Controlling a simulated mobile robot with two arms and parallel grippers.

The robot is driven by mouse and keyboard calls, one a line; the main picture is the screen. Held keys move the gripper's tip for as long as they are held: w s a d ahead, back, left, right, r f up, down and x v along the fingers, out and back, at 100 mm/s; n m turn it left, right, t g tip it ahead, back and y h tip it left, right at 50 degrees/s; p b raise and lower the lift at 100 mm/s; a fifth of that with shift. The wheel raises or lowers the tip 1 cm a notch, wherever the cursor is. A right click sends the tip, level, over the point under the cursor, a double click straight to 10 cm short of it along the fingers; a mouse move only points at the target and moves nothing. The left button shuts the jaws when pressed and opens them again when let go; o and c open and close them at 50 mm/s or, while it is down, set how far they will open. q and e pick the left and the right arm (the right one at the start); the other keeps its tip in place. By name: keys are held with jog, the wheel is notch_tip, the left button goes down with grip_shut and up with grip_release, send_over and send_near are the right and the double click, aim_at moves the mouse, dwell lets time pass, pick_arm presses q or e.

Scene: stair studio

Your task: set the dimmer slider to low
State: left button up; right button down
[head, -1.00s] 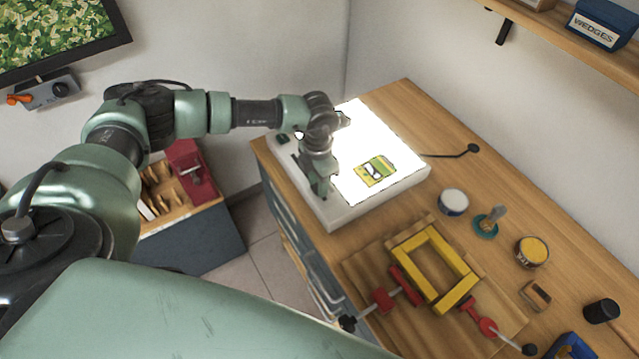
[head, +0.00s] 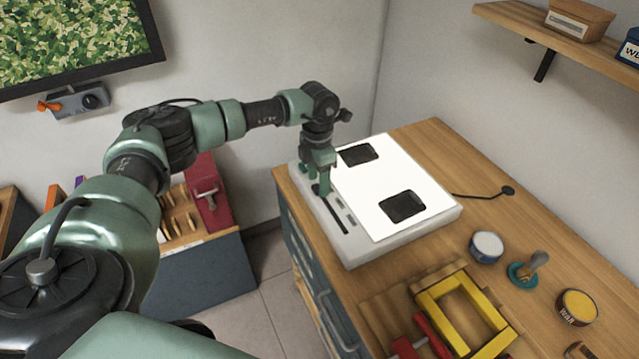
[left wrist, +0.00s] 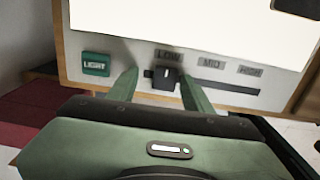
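The light box (head: 400,235) stands on the wooden bench, its panel white with two dark rectangles. In the left wrist view, the dimmer's black slider knob (left wrist: 166,78) sits under the LOW label (left wrist: 168,56), at the left end of its slot (left wrist: 225,87). The MID label (left wrist: 211,63) and HIGH label (left wrist: 250,71) are farther right. My left gripper (head: 320,188) points down at the far end of the slot. Its fingers (left wrist: 160,72) are apart, one each side of the knob. A gap shows at the left finger; the right finger is close to the knob, contact unclear. My right gripper is out of view.
A green LIGHT button (left wrist: 96,64) is left of the slot. A shelf (head: 530,30) hangs at upper right.

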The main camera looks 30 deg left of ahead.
pick_arm(q)
jog(key=shift+s+f, duration=0.1)
jog(key=shift+f, duration=0.1)
jog(key=shift+r, duration=0.55)
notch_tip(320, 180, up, 5)
jog(key=shift+r+b, duration=0.2)
jog(key=shift+b, duration=0.85)
jog(key=shift+r, duration=0.7)
